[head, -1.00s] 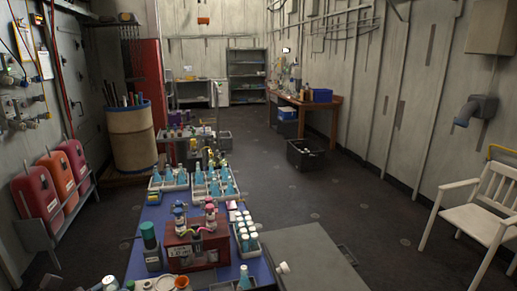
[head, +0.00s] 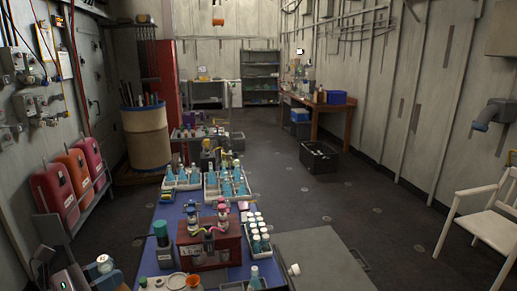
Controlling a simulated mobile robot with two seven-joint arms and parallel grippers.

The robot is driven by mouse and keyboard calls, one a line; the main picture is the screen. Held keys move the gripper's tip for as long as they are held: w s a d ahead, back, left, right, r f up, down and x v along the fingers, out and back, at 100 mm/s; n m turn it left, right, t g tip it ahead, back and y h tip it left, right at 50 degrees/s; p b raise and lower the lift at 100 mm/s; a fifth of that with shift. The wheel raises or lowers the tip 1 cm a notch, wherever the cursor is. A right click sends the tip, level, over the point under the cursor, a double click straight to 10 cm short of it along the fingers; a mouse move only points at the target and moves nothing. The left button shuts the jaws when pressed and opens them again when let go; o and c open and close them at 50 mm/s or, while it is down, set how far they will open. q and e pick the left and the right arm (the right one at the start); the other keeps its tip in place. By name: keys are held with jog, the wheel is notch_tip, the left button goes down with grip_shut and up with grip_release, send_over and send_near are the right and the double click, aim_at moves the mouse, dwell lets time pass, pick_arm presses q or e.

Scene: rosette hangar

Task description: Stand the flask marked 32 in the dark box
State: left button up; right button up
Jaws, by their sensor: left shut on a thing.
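My left gripper (head: 92,279) is at the bottom left corner, partly cut off by the frame edge. It is shut on a small vessel with a white cap (head: 105,264), likely a flask; its body is mostly hidden and I read no number on it. It is left of the blue-topped table (head: 158,229). A dark open box (head: 319,161) stands on the floor farther back, right of centre, with small light things inside. Several blue-filled flasks (head: 225,187) stand in white trays on the table; their marks are too small to read. My right gripper is not in view.
A white chair (head: 485,222) stands far right. The floor (head: 345,205) between is clear.

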pick_arm(q)
jog(key=shift+d+r+n+t+y, duration=0.3)
jog(key=shift+d+r, duration=0.25)
jog(key=shift+d, duration=0.25)
jog(key=shift+d+r+y, duration=0.2)
jog(key=shift+r+y, duration=0.05)
jog(key=shift+y, duration=0.15)
jog(key=shift+w+n+t, duration=0.1)
jog(key=shift+n+t, duration=0.2)
jog(key=shift+n, duration=0.1)
jog(key=shift+r+n+t+y, duration=0.1)
jog(key=shift+n+t+y, duration=0.25)
jog(key=shift+y, duration=0.35)
